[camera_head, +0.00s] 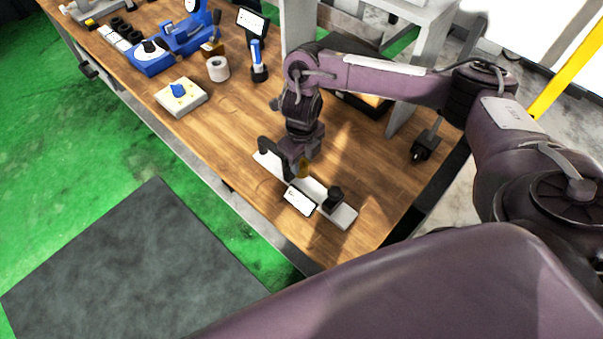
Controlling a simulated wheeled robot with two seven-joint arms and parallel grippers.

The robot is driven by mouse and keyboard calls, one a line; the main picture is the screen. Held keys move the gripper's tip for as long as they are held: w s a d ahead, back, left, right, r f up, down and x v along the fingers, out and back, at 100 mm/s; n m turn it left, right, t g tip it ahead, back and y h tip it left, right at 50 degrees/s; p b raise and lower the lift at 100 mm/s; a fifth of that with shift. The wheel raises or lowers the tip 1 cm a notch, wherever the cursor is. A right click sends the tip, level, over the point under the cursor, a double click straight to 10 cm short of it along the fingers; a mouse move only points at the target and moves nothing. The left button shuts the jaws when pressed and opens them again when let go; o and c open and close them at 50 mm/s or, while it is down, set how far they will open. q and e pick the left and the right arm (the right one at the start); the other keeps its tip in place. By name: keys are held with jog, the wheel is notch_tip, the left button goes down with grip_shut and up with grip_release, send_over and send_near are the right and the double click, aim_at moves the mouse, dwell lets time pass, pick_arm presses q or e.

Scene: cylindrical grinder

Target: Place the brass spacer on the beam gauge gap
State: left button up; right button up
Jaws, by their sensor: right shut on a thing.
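The beam gauge (342,216) is a pale bar on the wooden bench with a black post at each end and a small white display panel (299,200) at its front. My right gripper (301,160) points down over the bar, close beside the left black post. It is shut on the brass spacer (305,169), a small gold-brown piece that shows only in part below the fingers. I cannot tell whether the spacer touches the bar. My left gripper is not in view.
Farther along the wooden bench (235,128) stand a cream block with a blue knob (181,96), a white roll (218,69), a blue instrument (170,48) and a blue-black stand (257,62). A grey upright (398,110) rises behind my right forearm. Bare bench lies left of the gauge.

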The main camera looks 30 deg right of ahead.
jog(key=b, duration=0.4)
send_over(302, 182)
notch_tip(302, 182, down, 4)
jog(key=shift+w+f, duration=0.1)
jog(key=shift+f, duration=0.15)
jog(key=shift+r, duration=0.15)
jog(key=o, duration=1.2)
